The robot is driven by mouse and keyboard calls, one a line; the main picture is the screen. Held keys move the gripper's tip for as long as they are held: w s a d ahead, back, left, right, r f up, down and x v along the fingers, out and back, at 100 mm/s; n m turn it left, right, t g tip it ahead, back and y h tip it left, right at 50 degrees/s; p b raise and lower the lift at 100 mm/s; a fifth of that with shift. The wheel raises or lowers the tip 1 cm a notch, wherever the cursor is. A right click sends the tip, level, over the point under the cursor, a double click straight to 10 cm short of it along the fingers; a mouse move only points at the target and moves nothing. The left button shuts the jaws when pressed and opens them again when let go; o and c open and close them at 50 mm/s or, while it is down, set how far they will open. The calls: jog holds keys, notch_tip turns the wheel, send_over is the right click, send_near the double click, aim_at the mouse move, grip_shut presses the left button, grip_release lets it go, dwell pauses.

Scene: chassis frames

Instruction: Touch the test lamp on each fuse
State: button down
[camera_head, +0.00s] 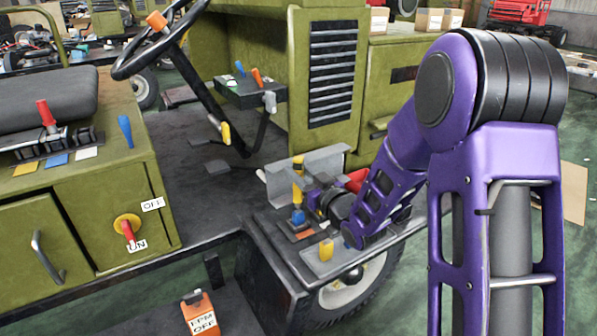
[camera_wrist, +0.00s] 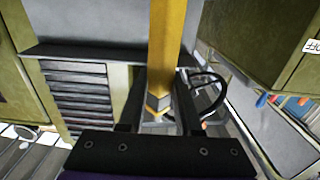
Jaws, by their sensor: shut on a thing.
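My gripper (camera_head: 303,203) is low over the dark ledge beside the front wheel, at the end of my purple arm. In the wrist view its two dark fingers (camera_wrist: 160,95) are closed on a yellow bar-like tool (camera_wrist: 168,40), which looks like the test lamp. The tool also shows as an upright yellow piece (camera_head: 298,192) in the head view, with blue just below it. Its lower tip is partly hidden. Small coloured pieces (camera_head: 304,234) lie on the ledge under the gripper. I cannot tell which of them are fuses, or whether the tool touches one.
A bent grey metal plate (camera_head: 318,165) stands right behind the gripper. The steering wheel (camera_head: 150,40) and a lever box (camera_head: 248,90) rise behind. A red rotary switch (camera_head: 128,230) is at left. The cab floor is mostly clear.

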aim_at(300, 158)
jog(key=shift+f, duration=0.65)
dwell(1.4)
jog(key=shift+r, duration=0.1)
jog(key=shift+r+p, duration=1.15)
jog(key=shift+r, duration=1.35)
jog(key=shift+w+d, duration=0.1)
jog(key=shift+d, duration=0.05)
